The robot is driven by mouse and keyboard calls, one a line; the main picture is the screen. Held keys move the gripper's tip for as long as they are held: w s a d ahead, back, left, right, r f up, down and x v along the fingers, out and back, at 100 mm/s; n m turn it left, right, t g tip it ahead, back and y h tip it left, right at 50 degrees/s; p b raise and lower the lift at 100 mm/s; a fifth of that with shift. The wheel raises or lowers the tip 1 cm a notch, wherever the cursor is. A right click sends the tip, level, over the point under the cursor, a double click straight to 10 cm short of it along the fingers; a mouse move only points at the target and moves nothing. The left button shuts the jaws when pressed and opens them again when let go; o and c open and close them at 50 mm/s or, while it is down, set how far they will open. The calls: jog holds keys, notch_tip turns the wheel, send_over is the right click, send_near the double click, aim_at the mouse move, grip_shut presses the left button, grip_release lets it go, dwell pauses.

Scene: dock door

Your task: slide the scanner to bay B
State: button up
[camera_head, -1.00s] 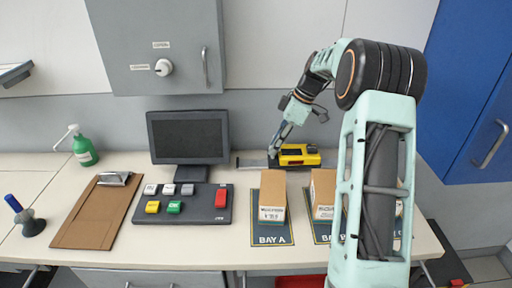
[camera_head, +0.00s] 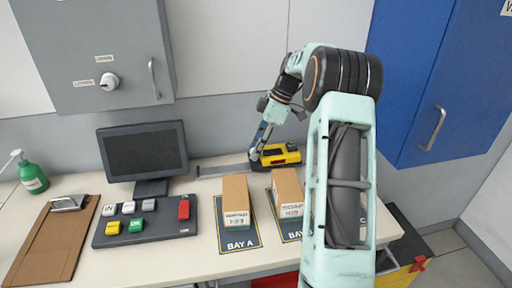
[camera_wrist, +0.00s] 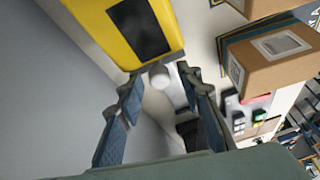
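The yellow scanner (camera_head: 282,152) with a dark top panel sits on a thin rail (camera_head: 222,171) at the back of the bench, roughly behind the bay B box. In the wrist view the scanner (camera_wrist: 143,27) fills the top. The bay B mat (camera_head: 289,236) is partly covered by a box and my arm. My gripper (camera_head: 256,162) is low at the scanner's left end.
Cardboard boxes stand on the bay A mat (camera_head: 240,244) and on bay B. My arm hides much of the bench to the right. A monitor (camera_head: 143,152), a keypad (camera_head: 150,225), a clipboard (camera_head: 45,240) and a green bottle (camera_head: 33,178) are to the left.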

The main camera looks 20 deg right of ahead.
aim_at(271, 151)
jog(key=v, duration=1.2)
jog(key=shift+s, duration=0.1)
dwell(0.4)
